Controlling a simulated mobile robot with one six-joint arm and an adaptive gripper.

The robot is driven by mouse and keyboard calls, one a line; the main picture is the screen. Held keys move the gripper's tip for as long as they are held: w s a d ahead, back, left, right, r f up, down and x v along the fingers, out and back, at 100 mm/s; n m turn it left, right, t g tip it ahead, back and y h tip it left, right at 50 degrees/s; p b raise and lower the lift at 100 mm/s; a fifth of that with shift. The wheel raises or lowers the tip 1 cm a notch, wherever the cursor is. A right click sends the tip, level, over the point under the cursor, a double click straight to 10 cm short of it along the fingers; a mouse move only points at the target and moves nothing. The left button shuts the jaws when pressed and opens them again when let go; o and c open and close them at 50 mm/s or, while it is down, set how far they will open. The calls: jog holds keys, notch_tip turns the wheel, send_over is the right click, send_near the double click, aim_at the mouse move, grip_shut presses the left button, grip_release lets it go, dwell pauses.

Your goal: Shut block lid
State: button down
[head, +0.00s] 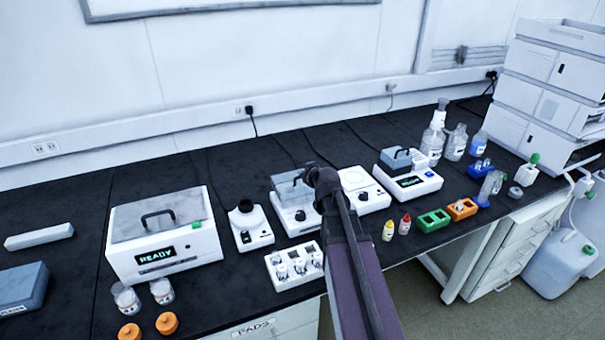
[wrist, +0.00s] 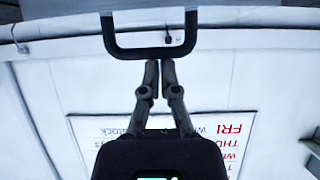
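My gripper (wrist: 159,68) has its two fingers close together with nothing seen between them. In the wrist view a black U-shaped lid handle (wrist: 150,53) lies just beyond the fingertips; I cannot tell whether they touch it. In the head view my gripper is over the middle of the bench, beside a small white unit (head: 297,219) with a grey lid (head: 287,187), partly hidden by my arm. The lid looks raised, but its angle is unclear. Another white unit (head: 418,188) to the right has a grey lid with a black handle (head: 402,153) and a lit green display.
A larger white unit (head: 165,258) showing READY stands left. A white vial rack (head: 279,280) sits in front. Small vials, a green rack (head: 433,221) and an orange rack (head: 462,210) stand right of my arm. Bottles and stacked white modules fill the right end.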

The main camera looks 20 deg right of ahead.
jog(key=shift+s+r+p, duration=0.15)
jog(key=shift+r+p, duration=0.45)
jog(key=shift+r, duration=0.2)
jog(key=shift+w+r+p, duration=0.25)
jog(key=shift+r+p, duration=0.25)
jog(key=shift+w+r+p, duration=0.25)
jog(key=shift+r+p, duration=0.2)
jog(key=shift+r, duration=0.05)
jog(key=s+f+b, duration=0.1)
jog(key=s, duration=0.8)
jog(key=shift+s+f+b, duration=0.25)
jog(key=shift+s+b, duration=0.05)
jog(key=shift+s, duration=0.05)
jog(key=shift+s+a+f+g+p, duration=0.85)
jog(key=shift+s+a+g, duration=1.2)
jog(key=shift+s+a, duration=0.55)
jog(key=shift+s+a+f+g+p, duration=0.85)
jog(key=shift+s+a+g, duration=1.3)
jog(key=shift+a, duration=0.8)
jog(key=shift+s+a+f+g+p, duration=0.65)
jog(key=shift+s+a+g+p, duration=0.35)
jog(key=shift+s+a+g, duration=1.3)
jog(key=shift+s+a+t, duration=0.15)
jog(key=shift+a+t, duration=0.15)
jog(key=shift+a, duration=0.15)
